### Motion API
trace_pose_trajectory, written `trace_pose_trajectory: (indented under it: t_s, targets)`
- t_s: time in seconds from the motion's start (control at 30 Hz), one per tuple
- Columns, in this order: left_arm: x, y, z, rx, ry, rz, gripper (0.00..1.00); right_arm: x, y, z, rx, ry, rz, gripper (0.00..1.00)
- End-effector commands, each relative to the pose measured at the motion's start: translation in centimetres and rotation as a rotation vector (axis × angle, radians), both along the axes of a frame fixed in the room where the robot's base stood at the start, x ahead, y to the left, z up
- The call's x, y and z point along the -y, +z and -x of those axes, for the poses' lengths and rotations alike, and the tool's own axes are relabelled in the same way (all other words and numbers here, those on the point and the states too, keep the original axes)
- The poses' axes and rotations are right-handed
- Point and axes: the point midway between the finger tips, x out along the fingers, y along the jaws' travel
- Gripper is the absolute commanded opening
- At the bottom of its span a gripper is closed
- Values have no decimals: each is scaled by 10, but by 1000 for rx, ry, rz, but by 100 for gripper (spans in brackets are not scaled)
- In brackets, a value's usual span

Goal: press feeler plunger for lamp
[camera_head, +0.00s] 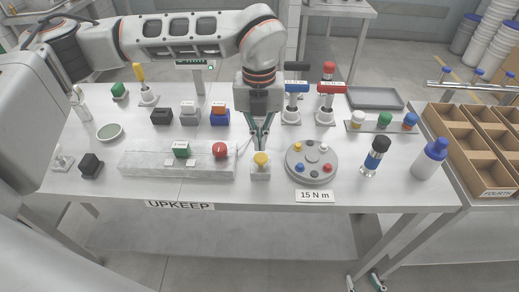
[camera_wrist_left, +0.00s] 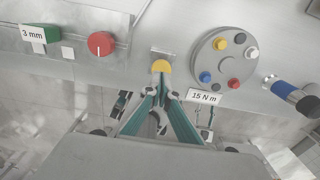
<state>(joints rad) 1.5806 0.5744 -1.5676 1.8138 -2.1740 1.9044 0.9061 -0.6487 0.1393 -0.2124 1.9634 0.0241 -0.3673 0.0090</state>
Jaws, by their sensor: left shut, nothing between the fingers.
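A yellow-capped plunger (camera_head: 261,158) stands on a small grey block (camera_head: 261,172) at the front middle of the table. It also shows in the wrist view (camera_wrist_left: 161,66). My left gripper (camera_head: 260,147) points down right over the yellow cap, with its fingertips together and nothing between them. In the wrist view the fingertips (camera_wrist_left: 160,78) overlap the cap's lower edge; I cannot tell whether they touch it. A long grey fixture (camera_head: 135,160) to the left carries a green block (camera_head: 182,149), a red knob (camera_head: 219,149) and small pale squares. I cannot make out a lit lamp.
A round grey disc (camera_head: 296,171) with coloured knobs lies close to the right of the plunger. A blue-and-black tool (camera_head: 376,157) and a blue-capped bottle (camera_head: 430,160) stand farther right. Blue (camera_head: 296,87) and red (camera_head: 330,88) T-handled tools stand behind.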

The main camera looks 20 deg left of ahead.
Motion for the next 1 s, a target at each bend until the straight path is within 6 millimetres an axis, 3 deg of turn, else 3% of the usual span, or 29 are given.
trace_pose_trajectory:
  t_s: [0.2, 0.4, 0.6, 1.0]
  targets:
    - [0, 48, -1, 6, -1, 2, 0, 0, -7, 1, -2, 0, -1, 40]
    - [0, 78, 0, 5, -2, 2, 0, 0, -9, 0, -3, 0, 0, 40]
    - [0, 90, 0, 2, -2, 2, 0, 0, -11, 2, -7, 1, 1, 40]
    - [0, 91, 0, 2, -2, 2, 0, 0, -11, 2, -7, 0, 2, 40]
